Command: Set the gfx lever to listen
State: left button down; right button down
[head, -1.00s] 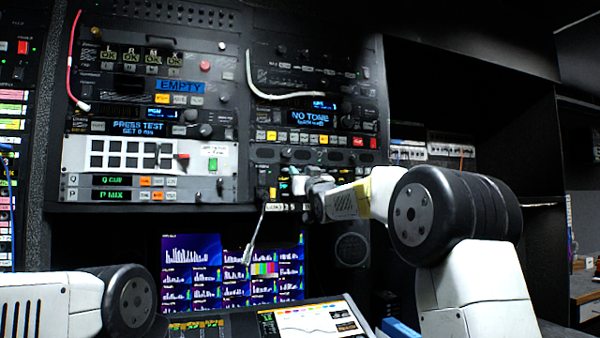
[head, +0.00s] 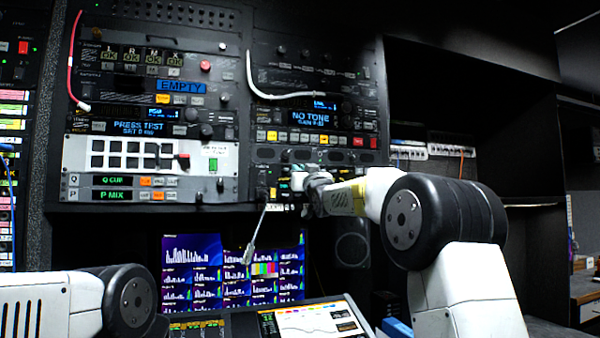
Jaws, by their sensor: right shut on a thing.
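My right gripper (head: 298,183) is at the lower right panel of the rack, in front of a small intercom-like panel (head: 262,182) with dark keys and coloured labels. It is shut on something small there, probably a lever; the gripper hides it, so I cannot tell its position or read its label. My left arm shows at the lower left, but its gripper is not in view.
A thin gooseneck microphone (head: 256,232) hangs from the panel left of my right gripper. A white cable (head: 285,95) loops across the unit above. Monitors (head: 232,270) and a tilted touchscreen (head: 312,322) are below. A dark open recess (head: 480,170) lies to the right.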

jog(key=shift+w+r+g+h, duration=0.1)
jog(key=shift+r+g+h, duration=0.35)
jog(key=shift+g, duration=0.65)
jog(key=shift+r+g+h, duration=0.25)
jog(key=shift+r+g, duration=0.25)
jog(key=shift+g, duration=0.6)
jog(key=c, duration=1.4)
grip_release()
jog(key=shift+c, duration=0.2)
jog(key=v, duration=0.7)
jog(key=shift+s, duration=0.35)
jog(key=shift+d, duration=0.1)
